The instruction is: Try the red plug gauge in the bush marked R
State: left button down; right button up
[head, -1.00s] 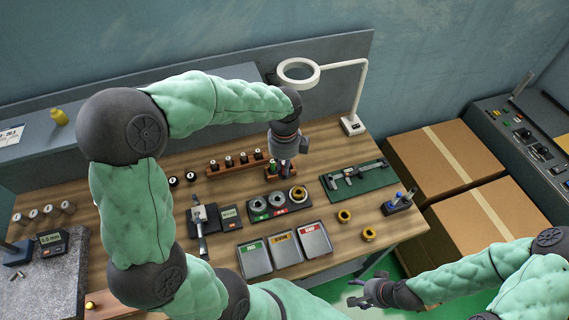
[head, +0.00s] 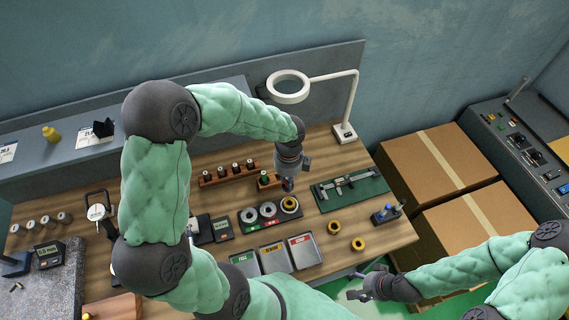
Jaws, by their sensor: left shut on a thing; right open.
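My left gripper (head: 288,180) is shut on a small plug gauge (head: 288,187) with a reddish part, mostly hidden by the fingers. It hangs just above the rightmost ring of a dark block of bushes. That block (head: 262,226) holds two grey rings and, at right, a brass-coloured bush (head: 290,204). Its green and red labels are too small to read, so I cannot tell which bush is marked R. A small wooden rack (head: 265,187) with a green piece stands just left of the gripper. My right gripper (head: 362,286) is open and empty, off the table's front right.
Three label-topped trays (head: 273,261) lie in front of the block. Loose brass rings (head: 334,227) lie to the right. A green mat (head: 350,190) with a caliper and a magnifier lamp (head: 345,133) stand at the right. A longer gauge rack (head: 229,175) is behind.

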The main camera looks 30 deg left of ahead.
aim_at(289, 191)
pick_arm(q)
jog(key=shift+w+d+f, duration=0.25)
jog(key=shift+f, duration=0.4)
jog(key=shift+s+f, duration=0.3)
jog(key=shift+w+d+f+b, duration=0.1)
jog(key=shift+w+f+b, duration=0.05)
jog(key=shift+f+b, duration=0.85)
notch_tip(289, 191, down, 2)
jog(key=shift+b, duration=0.9)
jog(key=shift+f+b, duration=0.5)
jog(key=shift+f, duration=0.2)
pick_arm(e)
jog(key=f, duration=0.4)
jog(key=shift+w, duration=0.3)
pick_arm(q)
jog(key=shift+f, duration=0.3)
pick_arm(e)
jog(key=shift+r, duration=0.1)
